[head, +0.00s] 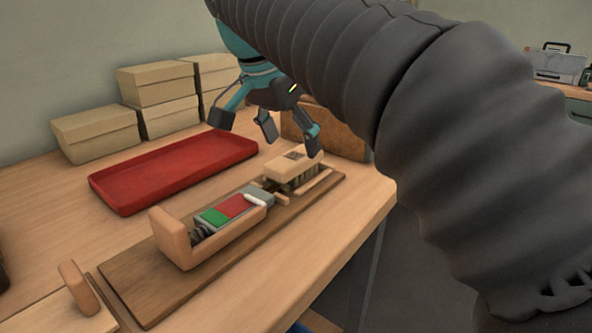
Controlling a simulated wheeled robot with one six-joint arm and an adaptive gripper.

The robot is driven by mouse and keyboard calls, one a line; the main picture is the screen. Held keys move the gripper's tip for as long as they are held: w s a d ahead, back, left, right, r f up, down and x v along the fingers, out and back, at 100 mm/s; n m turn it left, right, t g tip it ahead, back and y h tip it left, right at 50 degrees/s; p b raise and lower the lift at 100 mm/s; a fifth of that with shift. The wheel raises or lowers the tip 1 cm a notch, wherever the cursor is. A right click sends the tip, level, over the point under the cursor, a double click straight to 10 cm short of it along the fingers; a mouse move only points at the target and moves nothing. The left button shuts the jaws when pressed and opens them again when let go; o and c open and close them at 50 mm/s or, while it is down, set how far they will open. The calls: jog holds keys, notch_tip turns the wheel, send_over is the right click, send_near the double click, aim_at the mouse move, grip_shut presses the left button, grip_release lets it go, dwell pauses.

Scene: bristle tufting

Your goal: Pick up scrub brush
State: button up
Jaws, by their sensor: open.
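The scrub brush (294,168) has a light wooden block on top and dark bristles below. It sits at the far right end of a brown wooden board (150,295), by a wooden fixture. My gripper (270,138) hangs above and slightly behind the brush, with its fingers spread open and pointing down. Nothing is between the fingers. One finger comes close to the brush's top in the picture; I cannot tell whether it touches.
The wooden fixture (176,240) holds a red, green and grey block (232,208). A red tray (180,172) lies behind it, empty. Cardboard boxes (95,132) stand at the back left. A brown block (345,140) stands behind the brush. The table's right edge is close.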

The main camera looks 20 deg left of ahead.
aim_at(294, 156)
jog(key=shift+b+x, duration=0.45)
jog(key=shift+x, duration=1.65)
jog(key=shift+a+f, duration=0.1)
jog(key=shift+f, duration=0.2)
jog(key=shift+s, duration=0.1)
jog(key=c, duration=1.4)
jog(key=shift+r, duration=0.1)
